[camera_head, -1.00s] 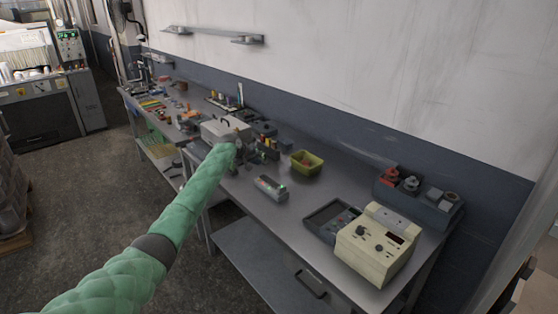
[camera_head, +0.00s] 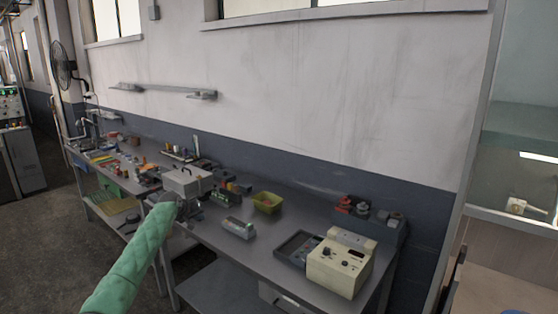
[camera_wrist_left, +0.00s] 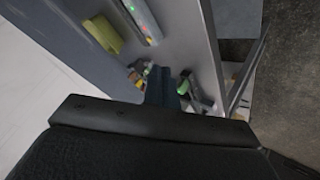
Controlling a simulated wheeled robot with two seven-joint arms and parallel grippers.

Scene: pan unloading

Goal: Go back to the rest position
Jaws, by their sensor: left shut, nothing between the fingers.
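My left arm, in a green quilted sleeve, reaches in from the bottom left in the head view. My left gripper (camera_head: 187,209) is at its end, small and partly hidden by the wrist, by the near edge of the long grey workbench (camera_head: 285,225). In the left wrist view the dark fingers (camera_wrist_left: 166,94) are shut and empty, pointing toward the bench. My right gripper is not in view.
A grey lidded box (camera_head: 187,181) stands beyond the gripper. A shelved cabinet (camera_head: 518,130) is at the right.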

